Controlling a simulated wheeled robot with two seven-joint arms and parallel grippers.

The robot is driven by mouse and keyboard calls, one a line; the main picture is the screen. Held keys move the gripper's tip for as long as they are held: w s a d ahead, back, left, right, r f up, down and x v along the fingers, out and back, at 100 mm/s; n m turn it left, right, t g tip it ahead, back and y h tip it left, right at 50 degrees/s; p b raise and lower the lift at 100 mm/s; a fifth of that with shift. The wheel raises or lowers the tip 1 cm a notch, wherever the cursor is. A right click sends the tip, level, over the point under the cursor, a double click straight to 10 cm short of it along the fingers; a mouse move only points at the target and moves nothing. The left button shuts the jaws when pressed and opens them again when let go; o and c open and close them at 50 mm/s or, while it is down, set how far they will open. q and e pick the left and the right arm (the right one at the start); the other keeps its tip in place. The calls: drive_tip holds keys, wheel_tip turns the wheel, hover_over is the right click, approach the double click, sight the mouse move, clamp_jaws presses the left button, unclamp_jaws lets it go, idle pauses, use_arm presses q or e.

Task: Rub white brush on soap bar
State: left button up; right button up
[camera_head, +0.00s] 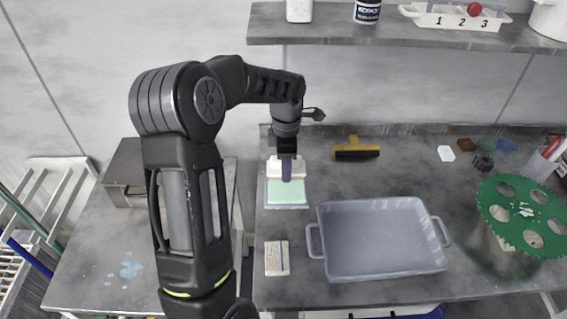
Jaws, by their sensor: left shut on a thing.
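My left arm comes in from the left and reaches down at the table's left part. My left gripper (286,157) is shut on the white brush (299,165), a white block with a dark purple part at its middle. A pale mint-green slab (287,194), which looks like the soap bar, lies on a thin light base just below the brush in the picture. The brush overlaps its far edge; I cannot tell whether they touch. My right gripper is not in view.
A grey tray (326,215) with side handles stands right of centre. A beige block (277,258) lies left of it. A yellow-and-black brush (356,150) lies behind the tray. A green disc with holes (526,212) is at the right. A shelf (330,29) runs along the back.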

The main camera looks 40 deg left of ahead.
sight(287, 190)
use_arm(q)
drive_tip(key=shift+w+d, duration=0.15)
drive_tip(key=shift+d, duration=0.05)
drive_tip(key=shift+a, duration=0.1)
drive_tip(key=shift+f+b, duration=1.95)
drive_tip(key=shift+f, duration=1.05)
drive_tip(key=shift+f+b, duration=0.5)
drive_tip(key=shift+f, duration=0.05)
idle(0.3)
drive_tip(key=shift+r, duration=0.1)
drive_tip(key=shift+r+p, duration=2.35)
drive_tip(key=shift+r, duration=1.15)
